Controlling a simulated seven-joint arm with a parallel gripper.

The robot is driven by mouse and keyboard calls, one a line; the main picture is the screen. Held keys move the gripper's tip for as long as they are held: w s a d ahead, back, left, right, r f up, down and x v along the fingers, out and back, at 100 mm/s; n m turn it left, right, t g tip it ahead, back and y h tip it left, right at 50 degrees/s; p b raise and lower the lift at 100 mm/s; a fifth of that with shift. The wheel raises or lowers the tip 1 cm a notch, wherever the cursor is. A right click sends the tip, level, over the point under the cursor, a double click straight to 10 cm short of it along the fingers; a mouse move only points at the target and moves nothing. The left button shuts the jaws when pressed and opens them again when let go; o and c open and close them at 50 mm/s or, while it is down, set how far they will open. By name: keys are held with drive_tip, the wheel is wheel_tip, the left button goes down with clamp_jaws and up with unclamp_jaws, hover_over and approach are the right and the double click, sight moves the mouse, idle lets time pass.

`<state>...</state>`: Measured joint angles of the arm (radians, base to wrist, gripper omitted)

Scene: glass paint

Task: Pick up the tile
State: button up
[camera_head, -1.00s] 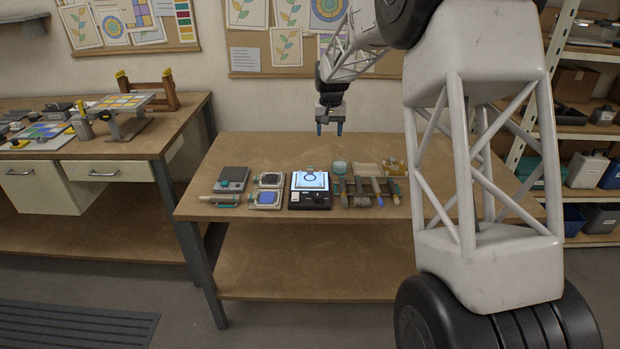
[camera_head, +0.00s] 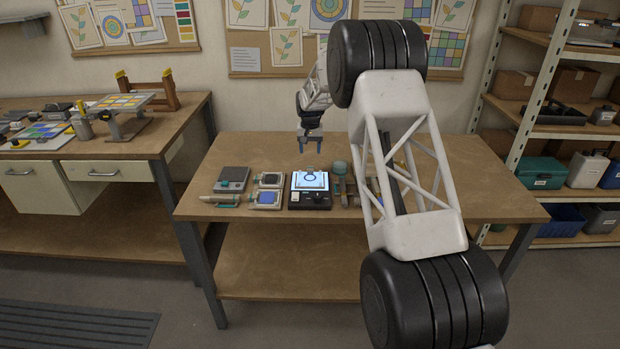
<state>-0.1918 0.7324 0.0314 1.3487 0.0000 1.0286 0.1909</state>
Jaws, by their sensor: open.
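My gripper (camera_head: 310,148) is open and empty, its two blue fingers pointing down. In the picture it shows just above a small black box with a lit white panel (camera_head: 296,182), apart from it. A pale piece with a blue ring (camera_head: 310,179) lies on the panel; it looks like a tile, but is too small to be sure. Left of the box are two pale-framed pads, one dark (camera_head: 270,178) and one blue (camera_head: 266,198); I cannot tell whether either holds a tile.
A grey scale-like device (camera_head: 232,178) and a green-ended tool (camera_head: 222,199) lie at the left. A teal-topped jar (camera_head: 339,168) stands right of the box; my arm hides much of the tools there. The wooden table (camera_head: 240,150) is clear at the back left.

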sight(310, 176)
drive_tip(key=shift+f, duration=0.1)
drive_tip(key=shift+f, duration=1.2)
drive_tip(key=shift+f, duration=0.15)
drive_tip(key=shift+s+f, duration=0.1)
drive_tip(key=shift+f, duration=2.35)
clamp_jaws()
